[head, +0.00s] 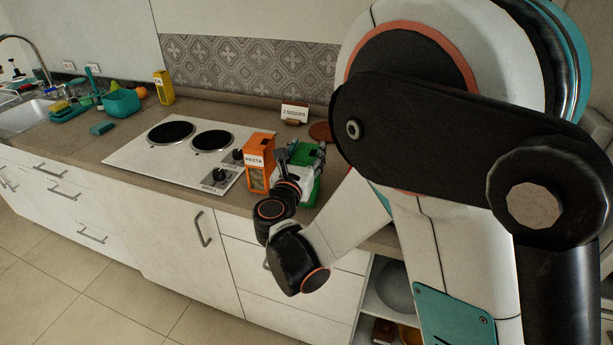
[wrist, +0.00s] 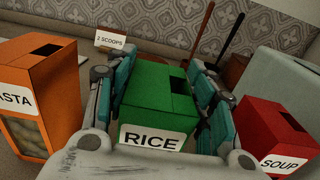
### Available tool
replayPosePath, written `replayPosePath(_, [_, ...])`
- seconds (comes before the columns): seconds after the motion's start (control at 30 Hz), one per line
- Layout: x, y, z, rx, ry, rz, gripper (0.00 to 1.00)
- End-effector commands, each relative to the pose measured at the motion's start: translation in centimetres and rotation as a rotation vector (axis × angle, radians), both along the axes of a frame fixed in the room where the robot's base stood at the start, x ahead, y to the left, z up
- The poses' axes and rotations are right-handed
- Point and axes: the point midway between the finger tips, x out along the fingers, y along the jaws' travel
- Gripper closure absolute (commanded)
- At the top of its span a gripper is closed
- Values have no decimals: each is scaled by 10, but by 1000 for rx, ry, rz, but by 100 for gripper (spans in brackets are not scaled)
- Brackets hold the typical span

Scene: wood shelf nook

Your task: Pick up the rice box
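The green rice box (wrist: 152,88), with a white RICE label on its front, stands between the two teal-padded fingers of my gripper (wrist: 166,85) in the wrist view. One finger is close along its left side and the other close along its right. I cannot tell whether the pads press on it. In the head view the rice box (head: 307,157) is on the counter near its front edge, partly hidden behind my gripper (head: 290,165). Its lower part is hidden in the wrist view.
The orange pasta box (wrist: 38,90) is close on the left, and the red soup box (wrist: 268,135) on the right. A "2 SCOOPS" card (wrist: 110,40) stands behind. The cooktop (head: 190,150) is left of the pasta box; open shelves (head: 370,300) are below the counter.

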Motion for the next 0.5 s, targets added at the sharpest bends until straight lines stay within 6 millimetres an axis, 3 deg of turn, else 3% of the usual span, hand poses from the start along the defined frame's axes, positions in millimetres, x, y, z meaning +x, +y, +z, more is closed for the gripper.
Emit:
replayPosePath(0.03, [0,0,0,0,0,0,71])
replayPosePath(0.17, [0,0,0,0,0,0,100])
replayPosePath(0.5, [0,0,2,0,0,0,100])
